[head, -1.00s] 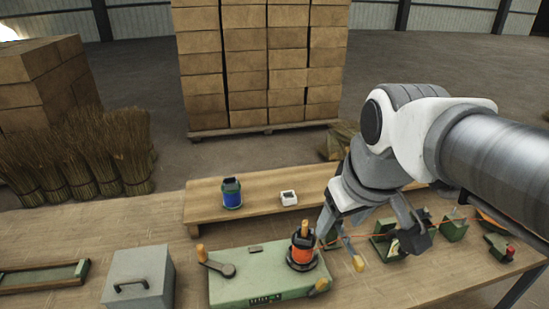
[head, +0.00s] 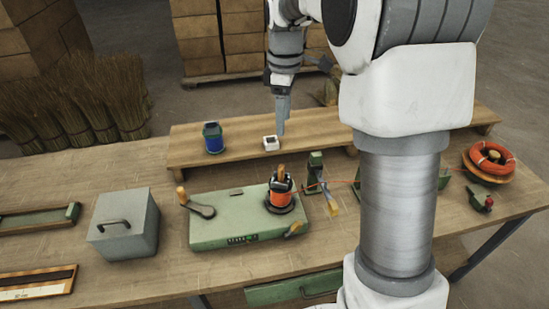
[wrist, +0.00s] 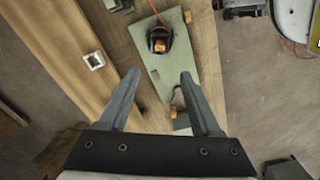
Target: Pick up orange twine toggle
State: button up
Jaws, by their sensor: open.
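An orange twine spool (head: 280,192) with a wooden peg on top sits on the green winder (head: 235,215). It also shows in the wrist view (wrist: 159,39). Orange twine (head: 313,186) runs from it to the right, past a green post (head: 315,172), then behind my arm. I cannot clearly make out a separate toggle on the twine; a pale lever with a yellow tip (head: 333,207) is near the post. My gripper (head: 281,132) is open and empty, pointing down near the raised shelf. In the wrist view its fingers (wrist: 160,78) are apart, with the winder beyond.
An orange coil (head: 488,158) lies far right. My arm hides part of the right bench.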

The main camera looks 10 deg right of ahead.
send_over(281, 167)
notch_tip(281, 167, down, 11)
jog(key=shift+d, duration=0.15)
jog(key=shift+f+p, duration=0.35)
jog(key=shift+f, duration=2.8)
grip_shut()
